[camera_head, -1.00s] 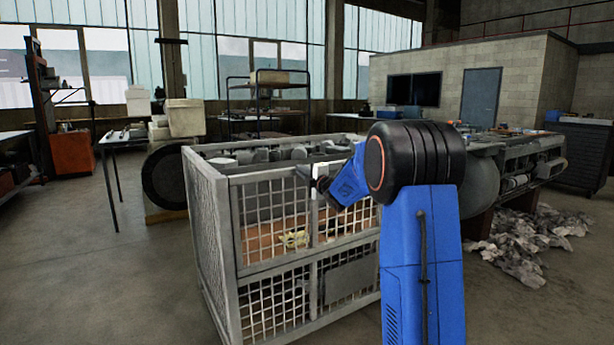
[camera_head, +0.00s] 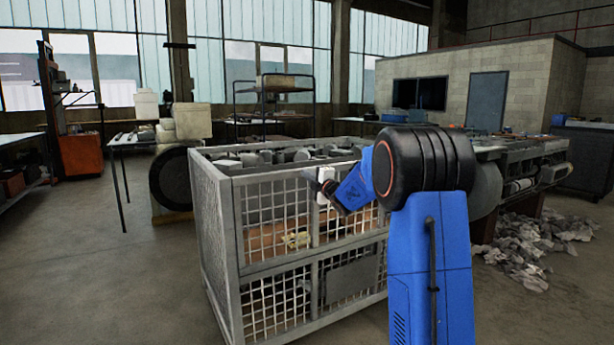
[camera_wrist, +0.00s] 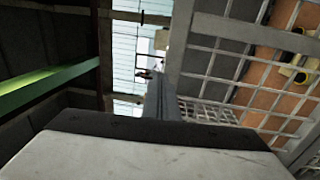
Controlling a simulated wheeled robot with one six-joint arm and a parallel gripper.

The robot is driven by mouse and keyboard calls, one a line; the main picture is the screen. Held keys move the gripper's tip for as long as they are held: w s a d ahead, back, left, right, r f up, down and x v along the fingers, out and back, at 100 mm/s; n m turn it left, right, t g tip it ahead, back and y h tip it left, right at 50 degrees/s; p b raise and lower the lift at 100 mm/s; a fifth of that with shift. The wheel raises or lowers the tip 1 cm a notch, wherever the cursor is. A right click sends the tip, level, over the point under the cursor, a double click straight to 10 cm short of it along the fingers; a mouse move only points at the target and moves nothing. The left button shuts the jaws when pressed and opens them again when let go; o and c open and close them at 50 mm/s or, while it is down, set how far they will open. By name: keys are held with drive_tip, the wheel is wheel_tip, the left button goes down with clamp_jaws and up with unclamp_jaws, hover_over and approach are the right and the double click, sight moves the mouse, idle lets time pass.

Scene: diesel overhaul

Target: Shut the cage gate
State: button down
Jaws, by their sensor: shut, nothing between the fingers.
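The grey metal mesh cage (camera_head: 229,225) stands in the middle of the head view, with an open top and metal parts inside. Its front has upper and lower mesh panels divided by a middle upright. The upper front mesh (camera_head: 270,207) looks roughly in line with the frame; I cannot tell whether the gate is latched. My gripper (camera_head: 313,179) is at the upper middle of this front, partly hidden by my wrist. In the wrist view my gripper (camera_wrist: 160,82) is shut and empty, with a grey frame bar and mesh (camera_wrist: 219,62) close on its right. Contact is unclear.
Inside the cage, yellow parts (camera_wrist: 290,74) lie on an orange-brown floor. An engine bench (camera_head: 535,172) stands behind at right, with crumpled rags (camera_head: 530,250) on the floor. A table (camera_head: 135,140) stands behind at left. The floor left of the cage is clear.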

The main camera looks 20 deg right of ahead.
drive_tip(key=s+d, duration=0.1)
drive_tip(key=s, duration=0.9)
